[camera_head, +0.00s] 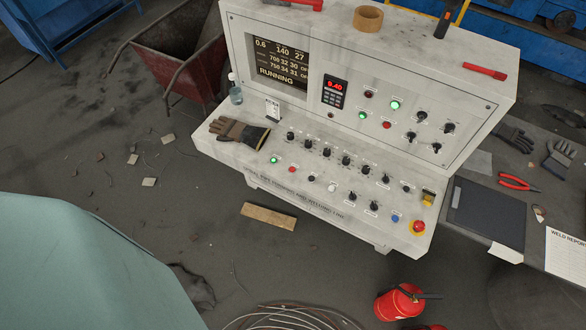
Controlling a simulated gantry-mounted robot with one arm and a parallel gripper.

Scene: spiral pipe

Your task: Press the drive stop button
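A grey control console stands in the middle, with a sloped desk (230,147) and an upright panel (460,112). Its small labels are too small to read, so I cannot tell which button is the drive stop. A small red button (292,170) sits at the desk's front left, beside a green one (274,160). Another red button (387,125) is on the upright panel, below a lit green one (395,105). The display (278,64) reads RUNNING. My gripper is not in view.
A tape roll (368,18) and tools are on top. A side table (470,241) at right holds pliers (519,182) and gloves. A fire extinguisher (404,302) stands in front.

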